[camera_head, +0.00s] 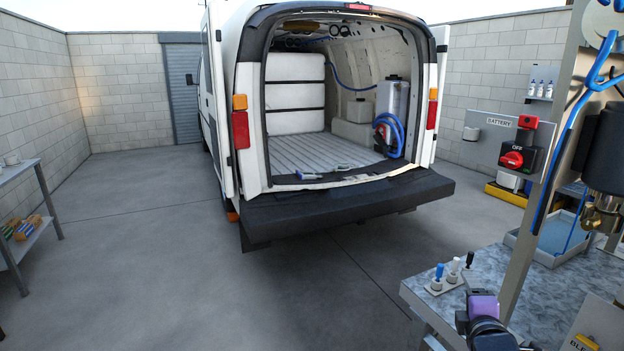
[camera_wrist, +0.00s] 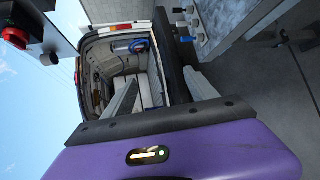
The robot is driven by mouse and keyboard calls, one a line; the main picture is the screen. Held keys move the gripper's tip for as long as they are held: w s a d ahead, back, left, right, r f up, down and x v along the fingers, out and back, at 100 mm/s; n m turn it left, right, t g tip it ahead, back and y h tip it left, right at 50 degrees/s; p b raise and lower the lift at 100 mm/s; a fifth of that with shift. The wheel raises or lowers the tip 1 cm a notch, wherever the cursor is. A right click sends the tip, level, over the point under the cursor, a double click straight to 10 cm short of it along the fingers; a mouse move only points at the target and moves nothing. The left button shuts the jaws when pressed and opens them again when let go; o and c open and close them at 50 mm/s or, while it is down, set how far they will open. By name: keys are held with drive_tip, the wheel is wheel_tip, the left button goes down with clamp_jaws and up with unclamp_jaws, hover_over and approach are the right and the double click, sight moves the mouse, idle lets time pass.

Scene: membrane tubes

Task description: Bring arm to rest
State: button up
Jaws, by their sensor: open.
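My gripper shows in the wrist view (camera_wrist: 163,80), with its purple body at the bottom and two grey fingers standing apart. Nothing is between the fingers; the back of the open van lies beyond them. The wrist view is turned on its side. In the head view, the purple part of my arm (camera_head: 484,306) is at the bottom right, beside the front left corner of the workbench (camera_head: 560,290). The fingers cannot be made out there.
A white van (camera_head: 243,80) stands open with its dark bumper (camera_head: 345,208) towards me. A red battery switch (camera_head: 514,158) hangs on a panel by an upright post at right. Small bottles (camera_head: 438,277) stand on the bench corner. A shelf (camera_head: 25,235) is far left. The middle floor is clear.

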drive_tip(key=s+a+f+m+y, duration=0.1)
drive_tip(key=s+a+f+m, duration=0.2)
drive_tip(key=s+a+f, duration=0.35)
drive_tip(key=s+a+f+m+y+b, duration=0.1)
drive_tip(key=s+a+f+m, duration=0.25)
drive_tip(key=s, duration=0.65)
drive_tip(key=s+a+f+m+y, duration=0.1)
drive_tip(key=s+a+f+m, duration=0.1)
drive_tip(key=s+a+f, duration=0.5)
drive_tip(key=s+r+m+y, duration=0.1)
drive_tip(key=s+r+m, duration=0.3)
drive_tip(key=s, duration=0.9)
drive_tip(key=s+r+m+y+b, duration=0.1)
drive_tip(key=s+r+m, duration=0.2)
drive_tip(key=s, duration=1)
wheel_tip(320, 180, up, 2)
drive_tip(key=shift+s+d+r+m, duration=0.15)
drive_tip(key=shift+s+d+m, duration=0.2)
drive_tip(key=shift+s+d, duration=0.1)
